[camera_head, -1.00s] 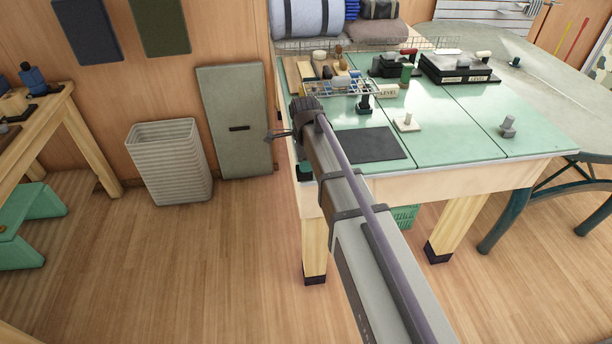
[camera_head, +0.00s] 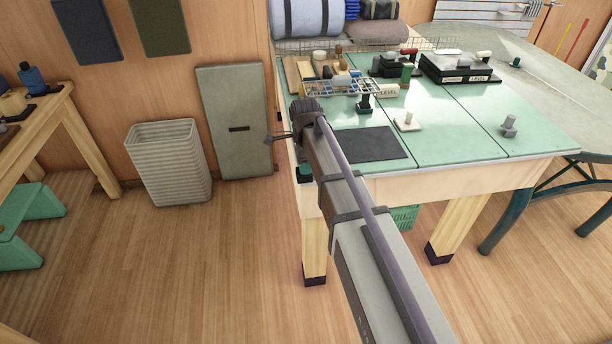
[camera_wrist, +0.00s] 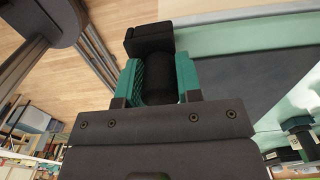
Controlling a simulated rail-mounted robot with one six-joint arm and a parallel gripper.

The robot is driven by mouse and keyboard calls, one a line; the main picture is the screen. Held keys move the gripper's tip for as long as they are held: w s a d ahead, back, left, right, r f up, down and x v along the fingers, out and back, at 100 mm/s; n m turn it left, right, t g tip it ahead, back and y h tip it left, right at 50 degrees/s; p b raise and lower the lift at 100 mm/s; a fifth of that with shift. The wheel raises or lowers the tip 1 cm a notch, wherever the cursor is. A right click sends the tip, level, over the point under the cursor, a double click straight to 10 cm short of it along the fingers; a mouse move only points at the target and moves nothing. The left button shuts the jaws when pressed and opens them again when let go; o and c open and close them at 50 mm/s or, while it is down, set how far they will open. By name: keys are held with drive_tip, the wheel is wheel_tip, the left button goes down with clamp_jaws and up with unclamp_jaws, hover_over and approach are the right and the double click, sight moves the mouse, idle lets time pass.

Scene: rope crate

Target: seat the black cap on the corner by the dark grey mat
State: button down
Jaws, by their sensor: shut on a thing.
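My gripper (camera_wrist: 160,82) is shut on the black cap, its green finger pads on both sides of a dark round stem. The cap's black block (camera_wrist: 148,40) shows beyond the fingers, at the end of the green table edge in the wrist view. Whether it touches the corner or hovers there, I cannot tell. In the head view my gripper (camera_head: 304,170) is at the table's near left corner, mostly hidden by my arm. The dark grey mat (camera_head: 369,144) lies flat on the green tabletop, right of the gripper. It also shows in the wrist view (camera_wrist: 255,80).
On the table (camera_head: 440,140) stand a white stemmed piece (camera_head: 407,122), a grey stemmed piece (camera_head: 508,127) and a wire rack (camera_head: 340,88). A ribbed bin (camera_head: 168,165) and a grey panel (camera_head: 235,120) stand left of the table. The floor in front is clear.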

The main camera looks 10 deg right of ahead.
drive_tip(key=shift+f+b, duration=0.7)
drive_tip(key=shift+f, duration=0.05)
idle(0.4)
drive_tip(key=c, duration=0.7)
unclamp_jaws()
drive_tip(key=shift+r, duration=0.15)
wheel_tip(320, 180, up, 11)
drive_tip(key=p, duration=1.1)
drive_tip(key=shift+f, duration=0.2)
